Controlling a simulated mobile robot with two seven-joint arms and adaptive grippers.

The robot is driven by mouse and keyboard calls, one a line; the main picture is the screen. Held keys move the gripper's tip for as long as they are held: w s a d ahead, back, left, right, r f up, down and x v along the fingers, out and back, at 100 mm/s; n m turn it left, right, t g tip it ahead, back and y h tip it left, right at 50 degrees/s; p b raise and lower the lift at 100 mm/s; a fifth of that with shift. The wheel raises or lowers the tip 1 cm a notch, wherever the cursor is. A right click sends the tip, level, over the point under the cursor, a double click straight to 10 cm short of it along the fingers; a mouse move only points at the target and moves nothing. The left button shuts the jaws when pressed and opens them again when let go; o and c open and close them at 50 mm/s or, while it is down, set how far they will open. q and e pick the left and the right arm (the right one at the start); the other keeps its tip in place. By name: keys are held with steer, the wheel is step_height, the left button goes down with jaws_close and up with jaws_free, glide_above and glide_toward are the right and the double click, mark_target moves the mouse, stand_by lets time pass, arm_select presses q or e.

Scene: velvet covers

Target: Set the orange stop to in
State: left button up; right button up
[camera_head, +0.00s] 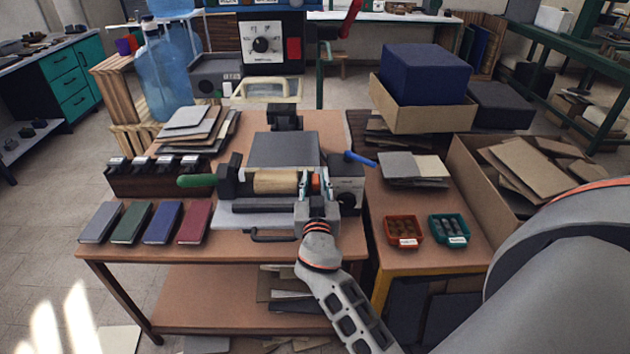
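A small orange block (316,184), which looks like the orange stop, sits on the machine on the table, right of its tan roller (274,182) and left of a grey housing (346,186). My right gripper (316,186) reaches in from the front, with its pale fingertips apart on either side of the orange block. I see a gap beside the block, so the fingers look open around it. The gripper body hides the block's lower part and its mounting. My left gripper is not in view.
A green handle (197,181) sticks out left of the machine and a blue lever (360,159) at its right. Several coloured books (162,222) lie at the table's left front. Red (403,231) and green (449,229) trays stand on the right side table.

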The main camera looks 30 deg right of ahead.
mark_target(316, 178)
stand_by(0.3)
step_height(316, 178, up, 10)
stand_by(0.5)
